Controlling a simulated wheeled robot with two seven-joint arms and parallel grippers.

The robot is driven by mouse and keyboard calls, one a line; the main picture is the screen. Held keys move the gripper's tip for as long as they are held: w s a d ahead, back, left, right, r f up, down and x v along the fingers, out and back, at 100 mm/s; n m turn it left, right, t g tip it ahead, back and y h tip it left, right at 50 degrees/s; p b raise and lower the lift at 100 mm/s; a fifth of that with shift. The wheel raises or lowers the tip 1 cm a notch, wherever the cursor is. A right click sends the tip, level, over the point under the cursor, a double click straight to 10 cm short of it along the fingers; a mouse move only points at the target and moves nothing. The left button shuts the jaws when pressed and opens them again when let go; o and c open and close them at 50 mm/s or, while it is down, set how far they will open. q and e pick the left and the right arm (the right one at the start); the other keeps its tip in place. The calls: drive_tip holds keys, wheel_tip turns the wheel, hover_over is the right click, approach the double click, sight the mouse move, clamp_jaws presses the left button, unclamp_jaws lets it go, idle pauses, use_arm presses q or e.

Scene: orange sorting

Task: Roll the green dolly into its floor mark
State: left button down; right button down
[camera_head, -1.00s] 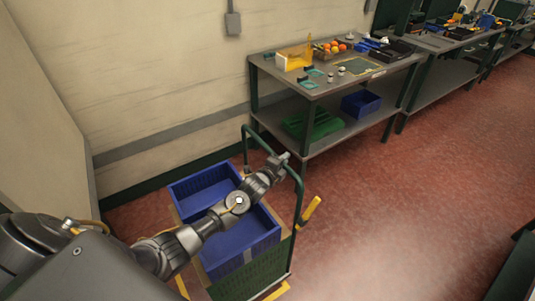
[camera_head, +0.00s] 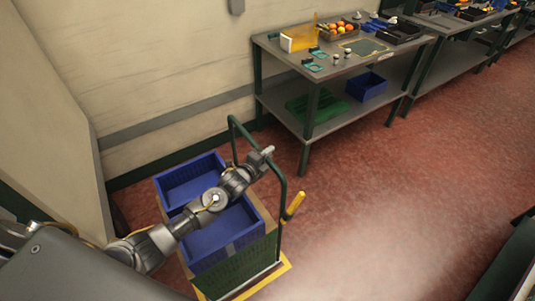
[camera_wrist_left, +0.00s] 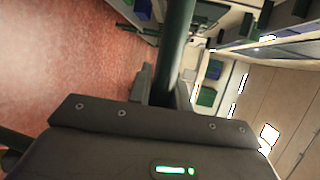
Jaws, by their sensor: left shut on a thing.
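The green dolly (camera_head: 283,215) stands near the wall in the head view, its tall tube handle rising on its right side. It carries two blue crates (camera_head: 190,180) above a green mesh-like side. A yellow floor mark (camera_head: 283,268) shows along the dolly's near right corner; the rest is mostly hidden by the dolly and my arm. My left gripper (camera_head: 264,154) is shut on the top bar of the handle. In the left wrist view the dark handle tube (camera_wrist_left: 176,50) runs away from the gripper. My right gripper is not in view.
A grey workbench (camera_head: 290,75) with oranges, small parts and trays stands beyond the dolly. Its lower shelf holds a green crate and a blue crate (camera_head: 367,87). A yellow lever (camera_head: 294,205) sticks out from the dolly's right side. Red floor to the right is open.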

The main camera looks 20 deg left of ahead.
use_arm(q)
drive_tip(key=c, duration=1.6)
unclamp_jaws()
drive_tip(key=shift+s+f, duration=0.1)
drive_tip(key=shift+f, duration=0.1)
drive_tip(key=shift+c, duration=0.2)
drive_tip(key=o, duration=0.3)
drive_tip(key=shift+s+a+r, duration=0.1)
drive_tip(key=shift+a+r, duration=0.05)
drive_tip(key=shift+o, duration=0.2)
drive_tip(key=shift+s, duration=0.25)
drive_tip(key=b+v, duration=0.2)
drive_tip(key=v, duration=0.8)
drive_tip(key=shift+s+a+r, duration=0.15)
drive_tip(key=shift+a, duration=0.05)
